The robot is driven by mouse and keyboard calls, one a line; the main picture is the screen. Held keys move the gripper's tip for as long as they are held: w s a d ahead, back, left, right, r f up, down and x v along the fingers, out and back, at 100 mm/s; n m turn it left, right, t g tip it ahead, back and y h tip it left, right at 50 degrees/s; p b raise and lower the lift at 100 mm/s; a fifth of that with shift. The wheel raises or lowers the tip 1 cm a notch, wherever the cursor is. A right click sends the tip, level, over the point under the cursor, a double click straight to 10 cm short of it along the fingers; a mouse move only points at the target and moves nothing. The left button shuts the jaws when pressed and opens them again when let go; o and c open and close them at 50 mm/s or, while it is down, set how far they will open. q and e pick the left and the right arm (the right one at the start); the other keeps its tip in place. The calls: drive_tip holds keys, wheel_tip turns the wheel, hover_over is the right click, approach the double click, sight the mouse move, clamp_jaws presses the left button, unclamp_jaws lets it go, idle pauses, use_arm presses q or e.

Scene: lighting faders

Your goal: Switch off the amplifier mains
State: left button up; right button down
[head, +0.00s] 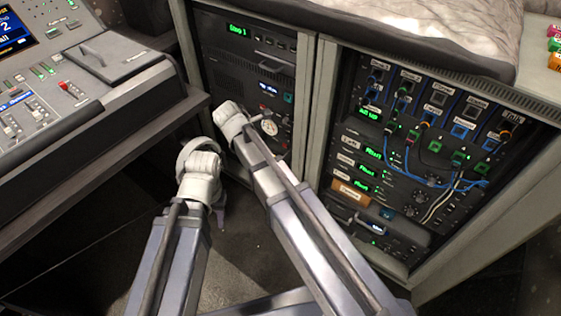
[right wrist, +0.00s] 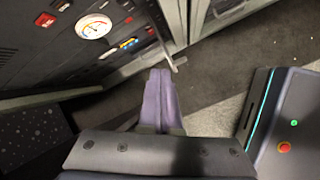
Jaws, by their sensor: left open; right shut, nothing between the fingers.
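The left rack cabinet (head: 245,70) holds dark units with a green display and a round white gauge (head: 270,127). That gauge (right wrist: 93,26) also shows in the right wrist view, with a red switch-like part (right wrist: 45,20) and small coloured parts (right wrist: 122,46) near it. A pale bar (right wrist: 168,45) sticks out beside the panel. I cannot tell which control is the amplifier mains. My right gripper (right wrist: 158,75) is shut and empty, in front of the panel and just below the bar in view. My left gripper (head: 219,212) is open, low before the cabinet, and partly hidden by its wrist.
The right rack (head: 400,150) carries patch cables and green displays. A mixing desk (head: 60,90) with faders stands at the left, its edge close to my left arm. Dark floor (head: 240,250) lies open below the racks. Grey cloth (head: 430,30) covers the rack top.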

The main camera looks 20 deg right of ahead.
sight(284, 144)
use_arm(q)
wheel_tip(284, 144, down, 21)
drive_tip(key=b, duration=1.8)
drive_tip(key=shift+b, duration=0.3)
use_arm(e)
drive_tip(key=shift+w+d+f+n+t+h, duration=0.25)
drive_tip(key=shift+w+d+f+n, duration=0.9)
drive_tip(key=shift+w+d+f, duration=1.25)
drive_tip(key=shift+w+d+f+n+t+h, duration=0.2)
drive_tip(key=shift+w+d+f+n, duration=1.1)
drive_tip(key=shift+w+f, duration=2)
drive_tip(key=shift+w+d+f+n+t+h, duration=0.25)
drive_tip(key=shift+w+d+f+n, duration=1.25)
drive_tip(key=shift+f, duration=2.3)
use_arm(q)
drive_tip(key=shift+f, duration=0.1)
use_arm(e)
drive_tip(key=shift+w+d+m, duration=0.3)
drive_tip(key=shift+d+m, duration=0.15)
drive_tip(key=shift+d, duration=0.05)
drive_tip(key=shift+w+d+f+b, duration=0.2)
drive_tip(key=shift+d+f+b, duration=0.05)
drive_tip(key=shift+f+b, duration=0.15)
drive_tip(key=shift+f, duration=0.1)
use_arm(q)
drive_tip(key=shift+f, duration=0.4)
drive_tip(key=shift+r, duration=0.2)
use_arm(e)
drive_tip(key=shift+r, duration=0.25)
